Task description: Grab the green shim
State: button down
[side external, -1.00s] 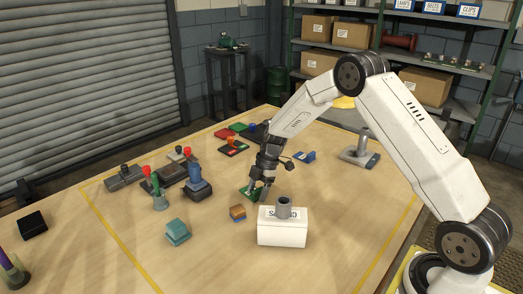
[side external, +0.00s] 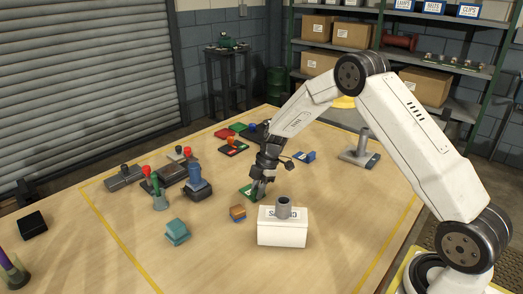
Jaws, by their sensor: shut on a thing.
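The green shim (side external: 246,191) is a small flat green piece near the middle of the table, behind the white box. My gripper (side external: 257,192) points down at it and is shut on it at its right side. The fingers hide part of the shim. I cannot tell whether the shim is clear of the table top.
A white box with a grey cylinder (side external: 282,232) stands just in front of my gripper. A small orange and blue block (side external: 238,213) lies to the left of it. A teal block (side external: 177,232) and a blue cylinder on a dark base (side external: 197,182) are further left.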

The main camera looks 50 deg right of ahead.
jog(key=shift+r, duration=5)
